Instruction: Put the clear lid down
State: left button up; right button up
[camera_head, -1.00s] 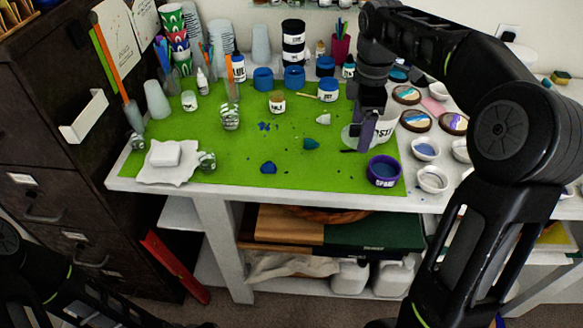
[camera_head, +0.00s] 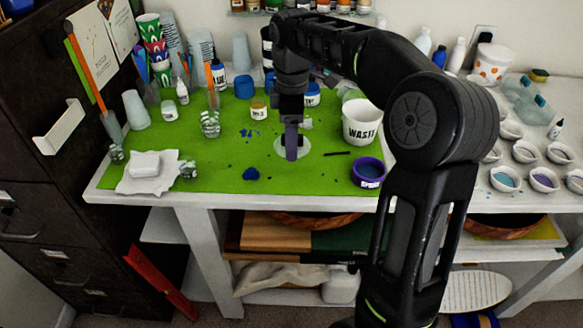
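The clear lid (camera_head: 281,148) is a pale, see-through disc at the middle right of the green mat (camera_head: 225,172), left of the white WASTE cup (camera_head: 362,132). My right gripper (camera_head: 291,154) points straight down over the lid, with its purple-grey finger in front of the disc. It seems shut on the lid, though the grip is seen edge-on and partly hidden. The lid looks about level. I cannot tell whether it touches the mat or hangs just above it. My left gripper is out of view.
A purple tub (camera_head: 368,173) stands at the mat's front right, and a dark blue blob (camera_head: 251,174) lies left of the lid. Small jars (camera_head: 258,110) and a clear cup (camera_head: 210,124) stand behind. The front middle of the mat is mostly clear.

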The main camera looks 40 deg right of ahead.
aim_at(292, 171)
notch_tip(292, 171, down, 3)
jog(key=shift+f+p, duration=0.15)
jog(key=shift+p, duration=0.2)
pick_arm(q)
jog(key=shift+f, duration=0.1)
pick_arm(e)
jog(key=shift+f, duration=0.4)
jog(key=shift+f, duration=0.1)
notch_tip(292, 171, down, 4)
jog(key=shift+r, duration=0.2)
jog(key=shift+f, duration=0.15)
jog(key=o, duration=1)
jog(key=shift+o, duration=0.2)
